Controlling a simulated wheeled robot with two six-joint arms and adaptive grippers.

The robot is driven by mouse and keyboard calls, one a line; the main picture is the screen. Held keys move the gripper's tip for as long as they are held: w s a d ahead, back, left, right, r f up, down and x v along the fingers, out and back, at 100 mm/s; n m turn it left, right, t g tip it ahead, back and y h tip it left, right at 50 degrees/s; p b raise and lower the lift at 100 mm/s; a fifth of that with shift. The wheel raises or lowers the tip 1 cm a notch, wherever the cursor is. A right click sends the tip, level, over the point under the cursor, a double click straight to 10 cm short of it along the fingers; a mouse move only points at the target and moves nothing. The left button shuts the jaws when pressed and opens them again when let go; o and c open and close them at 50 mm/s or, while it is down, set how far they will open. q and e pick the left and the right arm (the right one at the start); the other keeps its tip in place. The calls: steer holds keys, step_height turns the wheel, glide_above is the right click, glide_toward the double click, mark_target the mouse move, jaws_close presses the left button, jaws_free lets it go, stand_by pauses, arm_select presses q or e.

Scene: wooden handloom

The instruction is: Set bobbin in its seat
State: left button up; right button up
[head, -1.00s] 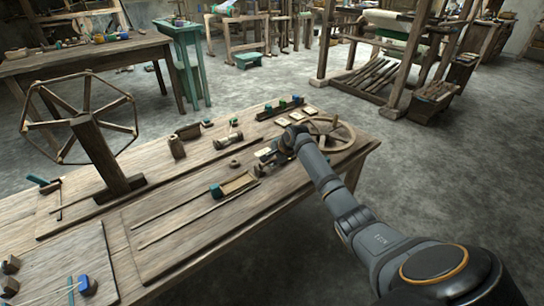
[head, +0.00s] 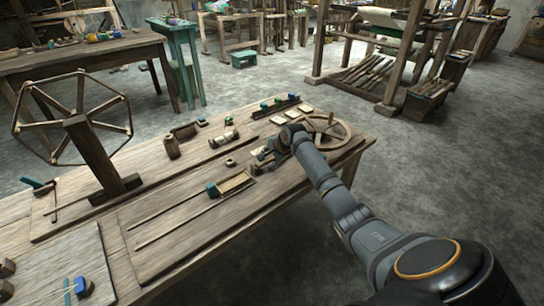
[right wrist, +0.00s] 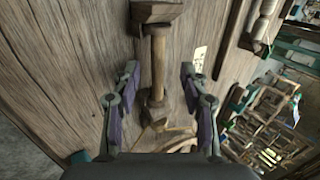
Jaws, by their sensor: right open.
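My right gripper (head: 262,158) is low over the right end of the wooden workbench (head: 190,210), beside a spoked wooden wheel (head: 326,132). In the right wrist view its two fingers (right wrist: 160,97) are open, one on each side of a brown wooden spindle-shaped piece (right wrist: 157,60) with a wide end. A gap shows on both sides of it. I cannot tell whether this piece is the bobbin or part of a fixture; the gripper mostly hides it in the head view. A pale wound spool (head: 224,138) lies farther back. My left gripper is out of view.
A small wooden tray with a blue end (head: 232,183) lies left of the gripper, near a small ring (head: 230,162). Pale cards (head: 281,120) and a rack of coloured spools (head: 280,104) are behind. A tall spoked reel (head: 75,118) stands at left.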

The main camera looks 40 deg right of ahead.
steer(key=v, duration=1.1)
steer(key=shift+s, duration=0.15)
